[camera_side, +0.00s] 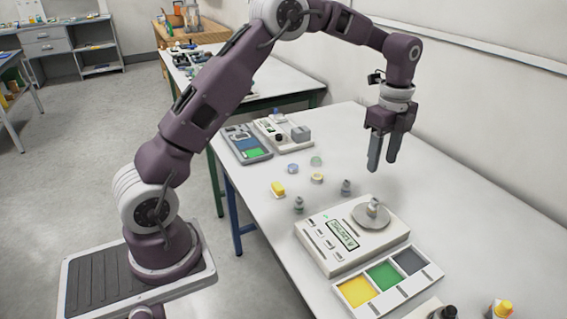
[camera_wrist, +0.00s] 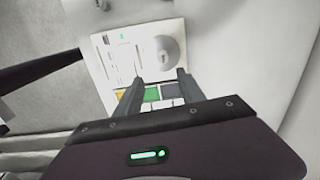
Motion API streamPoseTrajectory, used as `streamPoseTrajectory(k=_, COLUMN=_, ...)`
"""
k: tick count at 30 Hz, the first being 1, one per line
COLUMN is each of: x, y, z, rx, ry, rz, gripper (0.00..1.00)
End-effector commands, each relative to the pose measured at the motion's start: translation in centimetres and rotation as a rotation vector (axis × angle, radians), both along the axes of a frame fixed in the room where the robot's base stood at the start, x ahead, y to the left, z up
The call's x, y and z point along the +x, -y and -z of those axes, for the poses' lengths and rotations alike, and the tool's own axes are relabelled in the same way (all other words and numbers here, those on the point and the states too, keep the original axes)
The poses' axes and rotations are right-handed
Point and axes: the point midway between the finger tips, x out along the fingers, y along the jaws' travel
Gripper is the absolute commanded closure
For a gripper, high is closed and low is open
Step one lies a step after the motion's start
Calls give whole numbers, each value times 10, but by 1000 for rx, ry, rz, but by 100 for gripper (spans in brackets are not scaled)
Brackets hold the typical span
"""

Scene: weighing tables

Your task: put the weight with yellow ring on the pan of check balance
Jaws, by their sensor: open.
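A white balance (camera_side: 325,239) with a round grey pan (camera_side: 361,221) stands on the near table. A small grey weight (camera_side: 373,207) stands on this pan. Two more grey weights, one on the left (camera_side: 298,204) and one on the right (camera_side: 346,187), stand behind the balance. Their ring colours are too small to tell. My gripper (camera_side: 382,163) is open and empty, above the table behind the balance. In the wrist view the fingers (camera_wrist: 157,78) point toward the balance (camera_wrist: 118,68), its pan (camera_wrist: 173,50) and the weight on it (camera_wrist: 163,58).
A tray (camera_side: 394,283) with yellow, green and dark compartments lies in front of the balance. A second device (camera_side: 290,146) and a blue-grey one (camera_side: 245,146) stand farther back. Table right of the balance is clear.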

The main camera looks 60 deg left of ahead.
Motion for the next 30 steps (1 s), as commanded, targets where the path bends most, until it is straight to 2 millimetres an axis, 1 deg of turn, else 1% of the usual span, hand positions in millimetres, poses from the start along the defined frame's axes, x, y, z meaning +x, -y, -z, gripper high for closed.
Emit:
streamPoseTrajectory(k=1, x=-14, y=5, z=-27, rx=8, ry=33, rz=-65, gripper=54)
streamPoseTrajectory(k=2, x=-25, y=8, z=-44, rx=11, ry=56, rz=-125, gripper=54)
streamPoseTrajectory(k=3, x=-45, y=13, z=-66, rx=12, ry=87, rz=-218, gripper=54)
streamPoseTrajectory(k=5, x=-80, y=20, z=-97, rx=2, ry=141, rz=-368, gripper=54)
streamPoseTrajectory(k=6, x=-106, y=23, z=-114, rx=-10, ry=178, rz=-474, gripper=54)
streamPoseTrajectory(k=7, x=-127, y=26, z=-125, rx=-24, ry=206, rz=-557, gripper=54)
streamPoseTrajectory(k=8, x=-148, y=29, z=-134, rx=-43, ry=233, rz=-641, gripper=54)
streamPoseTrajectory(k=9, x=-178, y=32, z=-143, rx=-74, ry=268, rz=-757, gripper=54)
streamPoseTrajectory(k=11, x=-222, y=36, z=-148, rx=-130, ry=315, rz=-926, gripper=54)
streamPoseTrajectory(k=12, x=-249, y=38, z=-147, rx=-173, ry=338, rz=-1033, gripper=54)
streamPoseTrajectory(k=15, x=-300, y=41, z=-134, rx=-278, ry=376, rz=-1252, gripper=54)
streamPoseTrajectory(k=18, x=-330, y=44, z=-120, rx=-355, ry=385, rz=-1390, gripper=54)
streamPoseTrajectory(k=21, x=-341, y=45, z=-112, rx=-390, ry=385, rz=-1450, gripper=54)
streamPoseTrajectory(k=30, x=-342, y=45, z=-111, rx=-392, ry=383, rz=-1459, gripper=54)
